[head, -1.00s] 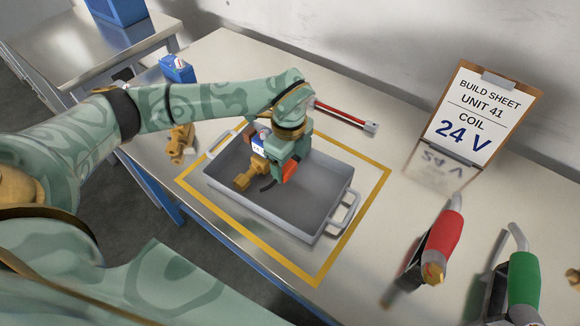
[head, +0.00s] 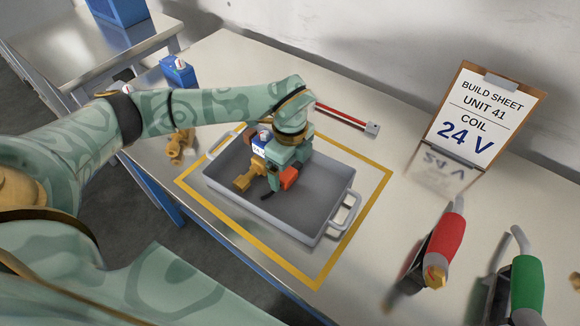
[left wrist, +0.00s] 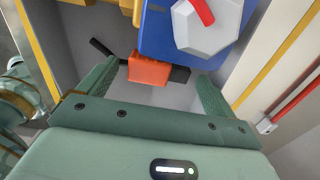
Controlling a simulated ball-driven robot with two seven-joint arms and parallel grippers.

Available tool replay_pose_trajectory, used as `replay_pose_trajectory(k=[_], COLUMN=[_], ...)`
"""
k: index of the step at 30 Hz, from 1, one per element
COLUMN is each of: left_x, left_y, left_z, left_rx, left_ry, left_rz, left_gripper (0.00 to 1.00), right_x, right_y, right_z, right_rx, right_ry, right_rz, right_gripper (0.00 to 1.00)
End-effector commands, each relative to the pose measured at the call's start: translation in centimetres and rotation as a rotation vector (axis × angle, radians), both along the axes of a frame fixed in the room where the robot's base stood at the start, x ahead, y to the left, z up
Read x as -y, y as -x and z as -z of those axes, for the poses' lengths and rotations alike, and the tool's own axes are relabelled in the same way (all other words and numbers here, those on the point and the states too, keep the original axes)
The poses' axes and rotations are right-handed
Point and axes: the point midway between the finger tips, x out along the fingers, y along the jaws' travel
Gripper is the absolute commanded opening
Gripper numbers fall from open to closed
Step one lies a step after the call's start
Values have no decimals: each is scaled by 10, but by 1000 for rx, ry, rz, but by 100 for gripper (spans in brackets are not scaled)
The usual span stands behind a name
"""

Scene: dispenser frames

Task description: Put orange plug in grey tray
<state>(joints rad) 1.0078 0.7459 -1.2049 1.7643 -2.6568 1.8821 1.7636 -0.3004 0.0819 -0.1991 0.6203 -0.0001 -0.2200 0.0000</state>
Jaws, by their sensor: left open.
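The orange plug (head: 289,178), with black parts at its ends, is inside the grey tray (head: 330,205). My left gripper (head: 282,172) is open, low inside the tray. In the left wrist view the plug (left wrist: 149,70) shows between the spread fingers of the left gripper (left wrist: 155,85), with gaps at its sides. Whether the plug touches the tray floor is not clear. A blue coil with a white knob and red mark (left wrist: 205,25) is close beside the plug, on a brass valve body (head: 247,181) in the tray. My right gripper is not in view.
Yellow tape (head: 240,233) frames the tray. A brass part (head: 180,146) and a blue coil (head: 178,71) stand to the left. A build sheet (head: 480,118), a red dispenser (head: 447,240) and a green dispenser (head: 525,285) are at right.

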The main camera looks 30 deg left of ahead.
Motion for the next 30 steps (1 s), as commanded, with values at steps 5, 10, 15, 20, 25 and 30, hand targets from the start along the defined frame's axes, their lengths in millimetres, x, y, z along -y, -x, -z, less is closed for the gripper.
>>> replay_pose_trajectory(k=[5,10,15,20,25,30], left_x=[-1,0,0,0,0,6], left_y=[-1,-1,0,0,0,2], left_z=[-47,-84,-105,-110,-110,-108], left_rx=[8,6,4,2,1,1], left_ry=[-1,0,1,0,0,20], left_rz=[0,0,0,0,0,27], left_gripper=[91,91,91,91,91,91], right_x=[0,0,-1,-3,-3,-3], right_y=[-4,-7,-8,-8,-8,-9], right_z=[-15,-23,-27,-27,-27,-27], right_rx=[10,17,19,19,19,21], right_ry=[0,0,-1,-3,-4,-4], right_rz=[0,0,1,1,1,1], right_gripper=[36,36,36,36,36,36])
